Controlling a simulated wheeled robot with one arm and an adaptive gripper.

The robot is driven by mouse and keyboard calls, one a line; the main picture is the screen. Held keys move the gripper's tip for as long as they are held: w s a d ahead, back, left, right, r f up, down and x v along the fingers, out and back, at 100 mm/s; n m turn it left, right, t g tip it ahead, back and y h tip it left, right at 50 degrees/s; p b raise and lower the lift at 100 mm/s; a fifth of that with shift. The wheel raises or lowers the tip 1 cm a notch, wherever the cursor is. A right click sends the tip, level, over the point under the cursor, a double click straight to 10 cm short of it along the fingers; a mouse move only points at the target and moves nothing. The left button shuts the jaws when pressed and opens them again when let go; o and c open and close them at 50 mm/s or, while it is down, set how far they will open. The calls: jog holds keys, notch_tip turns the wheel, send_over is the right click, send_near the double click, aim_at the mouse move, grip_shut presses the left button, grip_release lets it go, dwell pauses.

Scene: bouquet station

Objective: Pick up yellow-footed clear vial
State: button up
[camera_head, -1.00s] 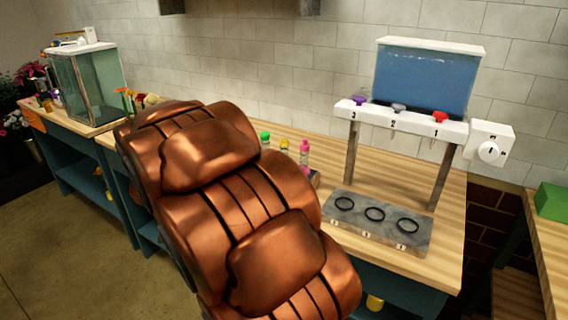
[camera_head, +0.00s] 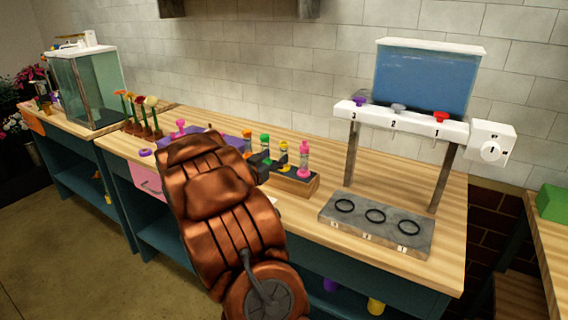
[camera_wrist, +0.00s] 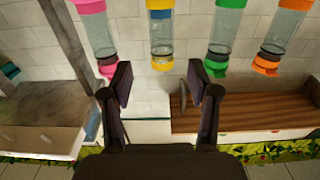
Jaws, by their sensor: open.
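The yellow-footed clear vial (camera_head: 284,147) stands in a wooden rack (camera_head: 298,184) between a green vial and a pink vial. In the wrist view the yellow-footed vial (camera_wrist: 161,36) shows a clear body between a yellow top and a yellow foot. My gripper (camera_wrist: 159,84) is open and empty, with its two dark fingers apart. The yellow foot lines up with the gap between them, beyond the fingertips. In the head view my gripper (camera_head: 274,163) is close to the rack and partly hides the lower part of the vials.
Neighbouring vials are pink (camera_head: 303,160), green (camera_head: 265,143) and orange (camera_head: 247,141), close on both sides. A grey dispenser base (camera_head: 376,226) with several rings stands right of the rack. Flowers (camera_head: 141,116) stand at the left of the bench.

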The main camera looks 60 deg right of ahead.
aim_at(282, 151)
jog(key=shift+w+d+f+p, duration=0.15)
jog(key=shift+d+p, duration=0.4)
jog(key=shift+d, duration=1.1)
jog(key=shift+w+d+p, duration=0.15)
jog(key=shift+d+p, duration=0.35)
jog(key=shift+d, duration=1.15)
jog(key=shift+c, duration=0.2)
grip_shut()
